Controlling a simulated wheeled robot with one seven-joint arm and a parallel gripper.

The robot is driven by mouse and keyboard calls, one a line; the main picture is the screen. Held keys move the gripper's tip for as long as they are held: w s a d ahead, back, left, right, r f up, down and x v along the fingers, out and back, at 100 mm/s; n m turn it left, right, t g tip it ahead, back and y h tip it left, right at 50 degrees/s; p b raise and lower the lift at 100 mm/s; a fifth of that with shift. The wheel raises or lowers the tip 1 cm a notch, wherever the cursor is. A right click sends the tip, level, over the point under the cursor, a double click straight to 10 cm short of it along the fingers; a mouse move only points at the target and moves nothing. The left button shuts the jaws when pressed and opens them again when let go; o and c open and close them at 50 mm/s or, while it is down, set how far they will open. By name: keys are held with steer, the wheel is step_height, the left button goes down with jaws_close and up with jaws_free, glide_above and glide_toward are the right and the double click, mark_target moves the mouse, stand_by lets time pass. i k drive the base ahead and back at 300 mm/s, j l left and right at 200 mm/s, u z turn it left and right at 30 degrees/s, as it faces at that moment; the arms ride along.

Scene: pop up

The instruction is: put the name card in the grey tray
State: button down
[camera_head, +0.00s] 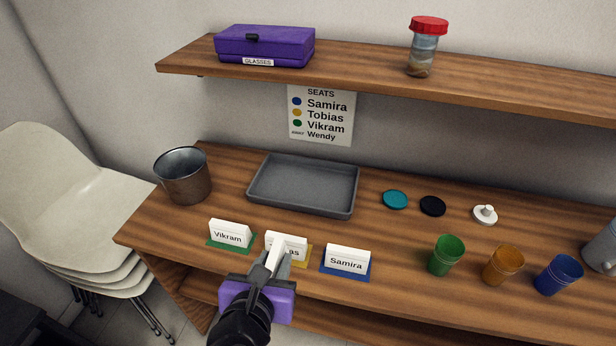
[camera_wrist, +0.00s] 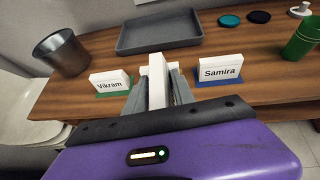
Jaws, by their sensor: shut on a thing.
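Three white name cards stand in a row near the shelf's front edge: Vikram (camera_head: 230,233) on a green mat, one ending in "as" (camera_head: 294,243) on or just over a yellow mat (camera_head: 304,258), and Samira (camera_head: 347,259) on a blue mat. My gripper (camera_head: 277,259) is shut on the middle card, hiding most of its name. In the wrist view this card (camera_wrist: 158,82) is edge-on between the fingers. I cannot tell whether it touches the mat. The grey tray (camera_head: 300,203) lies empty behind the cards; it also shows in the wrist view (camera_wrist: 160,48).
A metal bucket (camera_head: 183,176) stands left of the tray. Teal (camera_head: 395,199) and black (camera_head: 432,206) discs and a white knobbed piece (camera_head: 485,214) lie right of it. Green (camera_head: 446,254), orange (camera_head: 502,265) and blue (camera_head: 558,274) cups stand front right. A wall sign (camera_head: 321,115) lists Samira, Tobias, Vikram, and Wendy as away.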

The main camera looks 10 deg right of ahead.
mark_target(306, 187)
steer(key=i+l, duration=0.15)
steer(key=i, duration=0.25)
steer(key=i+l, duration=0.15)
steer(key=i, duration=0.2)
steer(key=i+l, duration=0.15)
steer(key=i, duration=0.25)
